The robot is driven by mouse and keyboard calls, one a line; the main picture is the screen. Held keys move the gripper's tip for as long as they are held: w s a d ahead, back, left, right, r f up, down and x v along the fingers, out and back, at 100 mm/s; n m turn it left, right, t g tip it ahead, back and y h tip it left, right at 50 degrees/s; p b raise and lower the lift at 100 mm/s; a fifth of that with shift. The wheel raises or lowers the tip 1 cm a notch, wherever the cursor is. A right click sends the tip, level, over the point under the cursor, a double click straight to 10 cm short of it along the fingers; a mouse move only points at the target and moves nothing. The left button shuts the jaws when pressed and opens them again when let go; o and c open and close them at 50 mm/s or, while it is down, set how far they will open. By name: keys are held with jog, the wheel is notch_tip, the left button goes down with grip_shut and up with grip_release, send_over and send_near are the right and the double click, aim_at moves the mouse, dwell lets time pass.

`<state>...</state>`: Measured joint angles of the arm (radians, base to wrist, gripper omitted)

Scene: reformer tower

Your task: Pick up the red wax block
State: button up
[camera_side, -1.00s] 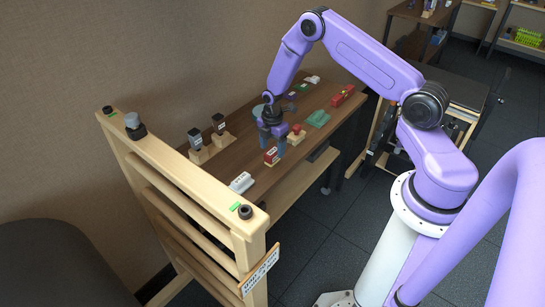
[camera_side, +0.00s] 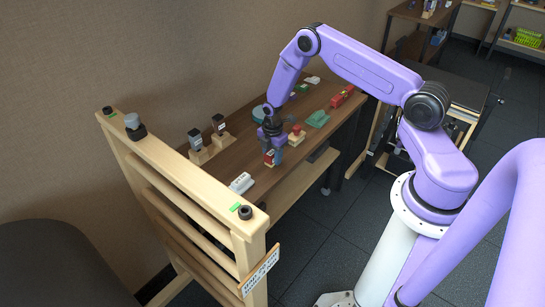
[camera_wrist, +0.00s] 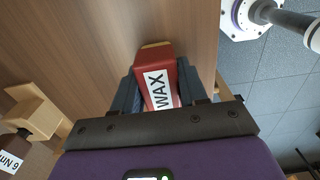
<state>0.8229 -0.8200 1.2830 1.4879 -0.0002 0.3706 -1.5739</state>
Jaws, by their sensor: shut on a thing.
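The red wax block (camera_wrist: 158,61) has a white label reading "WAX" and a tan end. In the wrist view it sits between the two dark fingers of my gripper (camera_wrist: 158,88), which press on its sides. In the side view my gripper (camera_side: 271,157) is low over the brown table, with the red block (camera_side: 269,159) partly hidden by the fingers. My gripper is shut on the block. I cannot tell whether the block still touches the table.
A white block (camera_side: 241,183) lies toward the near end of the table. A red-topped wooden piece (camera_side: 297,135), a green item (camera_side: 317,119) and a long red item (camera_side: 343,96) lie farther along. Two dark-topped wooden stands (camera_side: 197,143) are at the left. A wooden rack (camera_side: 180,175) borders the near end.

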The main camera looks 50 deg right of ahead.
jog(key=shift+r, duration=0.15)
jog(key=shift+r, duration=0.5)
jog(key=s+a+r, duration=0.2)
jog(key=s+r, duration=0.9)
jog(key=s, duration=0.2)
jog(key=shift+s+a+r, duration=0.35)
jog(key=shift+s+r, duration=0.05)
jog(key=shift+o, duration=1.4)
jog(key=shift+c, duration=0.7)
